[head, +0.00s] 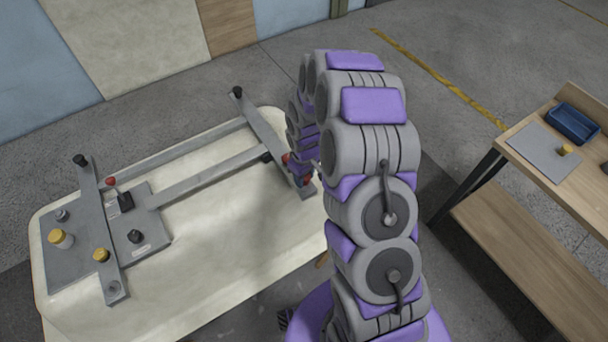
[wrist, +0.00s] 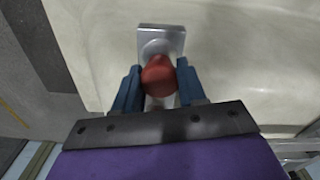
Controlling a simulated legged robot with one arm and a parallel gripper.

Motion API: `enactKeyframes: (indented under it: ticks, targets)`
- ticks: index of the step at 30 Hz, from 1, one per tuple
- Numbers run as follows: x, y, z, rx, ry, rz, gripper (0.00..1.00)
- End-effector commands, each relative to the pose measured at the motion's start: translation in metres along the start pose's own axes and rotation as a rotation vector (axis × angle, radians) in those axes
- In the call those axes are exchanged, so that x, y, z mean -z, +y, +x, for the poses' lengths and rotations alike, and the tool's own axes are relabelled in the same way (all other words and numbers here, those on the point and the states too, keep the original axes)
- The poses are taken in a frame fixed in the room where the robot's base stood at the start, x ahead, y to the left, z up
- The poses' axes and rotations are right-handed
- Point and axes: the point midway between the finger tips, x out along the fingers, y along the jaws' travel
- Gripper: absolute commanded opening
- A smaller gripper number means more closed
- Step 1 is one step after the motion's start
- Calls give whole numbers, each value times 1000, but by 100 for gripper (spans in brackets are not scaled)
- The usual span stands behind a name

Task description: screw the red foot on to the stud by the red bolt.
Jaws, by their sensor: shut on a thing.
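My gripper (wrist: 158,80) is shut on the red foot (wrist: 158,73), with one blue finger on each side of it. The foot is over or at the near end of a grey metal bar (wrist: 163,34). The stud is hidden under the foot, so I cannot tell how far the foot is on. In the head view the red foot (head: 306,180) shows at the near end of the right crossbar (head: 262,128), below my arm. A small red piece (head: 285,158) beside my wrist may be the red bolt. Another small red knob (head: 111,181) sits near the left crossbar.
The frame lies on the cream tub shell (head: 215,240). A wooden bench (head: 545,140) with a blue bin (head: 573,124) stands right.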

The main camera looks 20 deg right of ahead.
Motion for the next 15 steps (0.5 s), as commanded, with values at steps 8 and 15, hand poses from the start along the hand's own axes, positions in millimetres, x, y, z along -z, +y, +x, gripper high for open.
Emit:
enactKeyframes:
  ticks: [8, 15]
  targets:
    - [0, 0, 7, 0, -1, 0, 11]
    - [-1, 0, 12, 1, -2, 0, 11]
